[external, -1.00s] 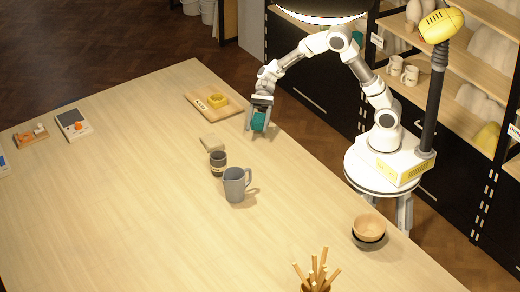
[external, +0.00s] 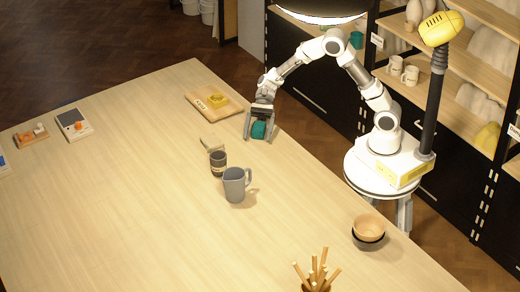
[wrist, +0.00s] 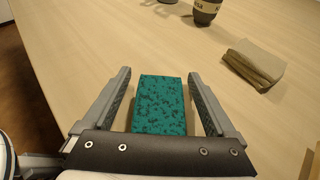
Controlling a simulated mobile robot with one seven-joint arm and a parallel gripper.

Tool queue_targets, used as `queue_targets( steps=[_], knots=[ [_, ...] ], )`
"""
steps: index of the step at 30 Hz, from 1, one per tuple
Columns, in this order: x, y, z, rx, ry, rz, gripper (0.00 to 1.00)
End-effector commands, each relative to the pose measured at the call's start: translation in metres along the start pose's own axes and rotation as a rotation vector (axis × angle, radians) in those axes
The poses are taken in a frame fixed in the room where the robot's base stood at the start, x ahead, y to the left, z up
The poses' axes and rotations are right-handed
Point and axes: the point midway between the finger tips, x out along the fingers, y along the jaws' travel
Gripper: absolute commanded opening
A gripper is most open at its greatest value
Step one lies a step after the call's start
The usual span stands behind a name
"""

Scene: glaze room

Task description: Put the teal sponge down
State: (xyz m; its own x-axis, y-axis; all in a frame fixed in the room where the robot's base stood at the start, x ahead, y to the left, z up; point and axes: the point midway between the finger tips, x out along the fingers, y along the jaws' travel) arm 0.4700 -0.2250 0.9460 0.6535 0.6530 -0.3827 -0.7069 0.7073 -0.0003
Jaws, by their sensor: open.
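The teal sponge (external: 258,130) is a speckled block near the table's far right edge in the external view. It also shows in the wrist view (wrist: 160,104), between the two fingers of my gripper (wrist: 160,88). A gap shows on each side of the sponge, so the fingers are open and apart from it. In the external view my gripper (external: 260,135) points down around the sponge, low at the tabletop. The sponge seems to rest on the table (external: 130,190), though its underside is hidden.
A folded tan cloth (wrist: 255,62) lies close by, with a dark cup (wrist: 206,10) beyond it. A grey pitcher (external: 235,185) stands farther along. The table's left-middle is clear.

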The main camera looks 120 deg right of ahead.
Motion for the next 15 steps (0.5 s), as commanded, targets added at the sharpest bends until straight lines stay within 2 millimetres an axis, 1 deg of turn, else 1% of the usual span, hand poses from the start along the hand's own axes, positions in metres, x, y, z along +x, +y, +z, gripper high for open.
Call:
queue_targets(
  steps=[5, 7, 11, 15],
  knots=[
    [-0.002, 0.0, 0.005, -0.001, 0.0, 0.0, 0.92],
    [-0.011, -0.001, 0.004, 0.0, 0.0, -0.002, 0.92],
    [-0.035, -0.001, 0.004, 0.001, 0.001, -0.004, 0.92],
    [-0.067, -0.001, 0.004, 0.001, 0.001, -0.003, 0.92]
  ],
)
